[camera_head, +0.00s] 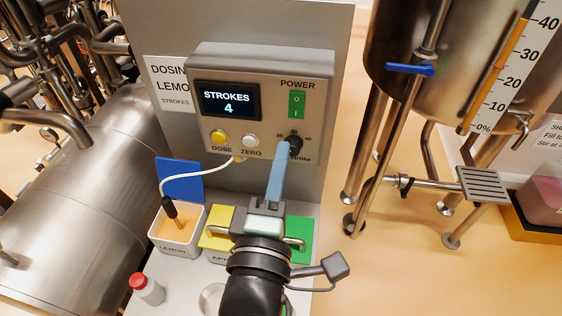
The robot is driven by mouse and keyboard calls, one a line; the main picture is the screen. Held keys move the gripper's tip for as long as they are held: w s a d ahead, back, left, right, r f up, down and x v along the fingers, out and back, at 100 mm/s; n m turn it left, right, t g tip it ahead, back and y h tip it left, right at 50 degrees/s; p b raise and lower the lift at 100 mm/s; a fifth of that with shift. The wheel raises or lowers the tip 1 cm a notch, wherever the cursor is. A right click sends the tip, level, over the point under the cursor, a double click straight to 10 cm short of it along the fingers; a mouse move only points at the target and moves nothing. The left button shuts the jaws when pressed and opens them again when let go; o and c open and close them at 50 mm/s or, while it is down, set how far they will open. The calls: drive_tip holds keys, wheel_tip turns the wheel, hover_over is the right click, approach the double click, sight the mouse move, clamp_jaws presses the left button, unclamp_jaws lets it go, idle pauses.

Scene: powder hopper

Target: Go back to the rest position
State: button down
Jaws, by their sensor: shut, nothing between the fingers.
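My gripper (283,147) reaches up from the bottom middle of the view, its fingers together and empty. The fingertips are in front of the grey control box (262,62), close beside the black stroke knob (295,143). I cannot tell whether they touch it. The fingers hide part of the knob's scale. The box's display (228,101) reads STROKES 4. Below it are the yellow DOSE button (218,137) and the white ZERO button (251,141). A green POWER switch (297,105) is at the upper right of the box.
A red-capped bottle (147,289) is in front. A steel hopper (404,40) on legs stands right; a large steel tank (82,205) is left.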

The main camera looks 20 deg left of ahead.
idle(0.3)
drive_tip(key=w+d+r+m+t+h, duration=0.1)
drive_tip(key=d+r+m+t, duration=0.1)
drive_tip(key=d+r+m, duration=0.5)
drive_tip(key=w+r+m+t+h, duration=0.1)
drive_tip(key=w+r+m+t, duration=0.2)
drive_tip(key=r, duration=0.9)
drive_tip(key=s+d+r+m+t+h, duration=0.1)
drive_tip(key=s+d+r+m+t, duration=0.1)
drive_tip(key=r+m, duration=0.3)
drive_tip(key=s+d+r+m+t+h, duration=0.2)
drive_tip(key=s+d+r+m, duration=0.3)
drive_tip(key=r, duration=0.6)
drive_tip(key=shift+m, duration=0.6)
drive_tip(key=shift+d, duration=0.15)
